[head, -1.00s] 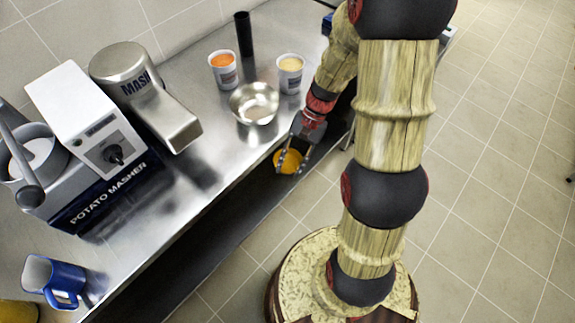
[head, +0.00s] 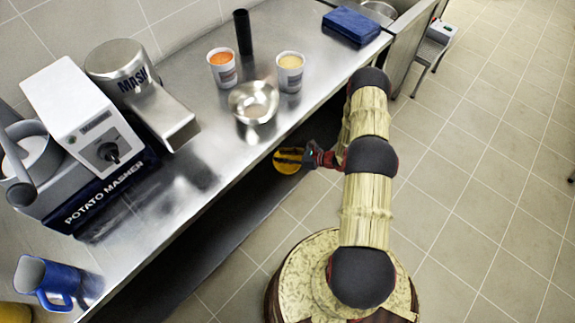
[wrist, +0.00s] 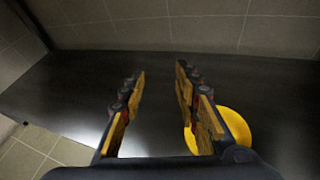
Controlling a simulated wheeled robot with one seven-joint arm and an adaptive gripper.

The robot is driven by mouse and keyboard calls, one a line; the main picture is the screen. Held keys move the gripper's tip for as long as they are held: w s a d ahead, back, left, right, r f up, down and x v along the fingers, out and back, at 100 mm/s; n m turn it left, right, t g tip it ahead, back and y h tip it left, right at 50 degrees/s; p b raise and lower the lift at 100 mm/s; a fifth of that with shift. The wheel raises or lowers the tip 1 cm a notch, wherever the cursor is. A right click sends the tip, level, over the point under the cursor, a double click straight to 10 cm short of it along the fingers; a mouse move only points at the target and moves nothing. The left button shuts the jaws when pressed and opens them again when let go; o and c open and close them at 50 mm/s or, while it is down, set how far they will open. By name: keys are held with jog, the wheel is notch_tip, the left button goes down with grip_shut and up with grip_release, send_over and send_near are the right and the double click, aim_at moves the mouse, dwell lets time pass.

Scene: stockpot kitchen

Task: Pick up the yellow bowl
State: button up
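The yellow bowl (head: 285,167) shows below the front edge of the steel counter, on the dark lower shelf. My gripper (head: 281,156) overlaps it in the head view, reaching in from the right. In the wrist view my gripper (wrist: 160,75) is open, with nothing between its fingers. There the bowl (wrist: 238,128) lies to the right of the right finger, which hides part of it. Whether the finger touches the bowl I cannot tell.
The steel counter (head: 200,180) overhangs the shelf (wrist: 80,85). On the counter stand a metal bowl (head: 253,101), an orange-filled cup (head: 222,68), a cream-filled cup (head: 290,72), a potato masher machine (head: 85,130) and a blue jug (head: 48,279). Tiled floor lies free to the right.

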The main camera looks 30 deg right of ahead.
jog(key=s+d+f+m+t+h, duration=0.1)
jog(key=d+f+m+t+h, duration=0.1)
jog(key=d+f+m+h, duration=0.45)
jog(key=s+d+f+m+t+h, duration=0.15)
jog(key=d+f+m, duration=0.25)
jog(key=d+f, duration=0.5)
jog(key=shift+n+h, duration=0.25)
jog(key=shift+h, duration=0.15)
jog(key=w+f+b, duration=0.1)
jog(key=w, duration=0.1)
jog(key=w+a+f+b, duration=0.1)
jog(key=w+f+b, duration=0.1)
jog(key=w+a+f+b, duration=0.1)
jog(key=w+f, duration=0.1)
jog(key=shift+w, duration=0.45)
jog(key=shift+c, duration=1.3)
grip_shut()
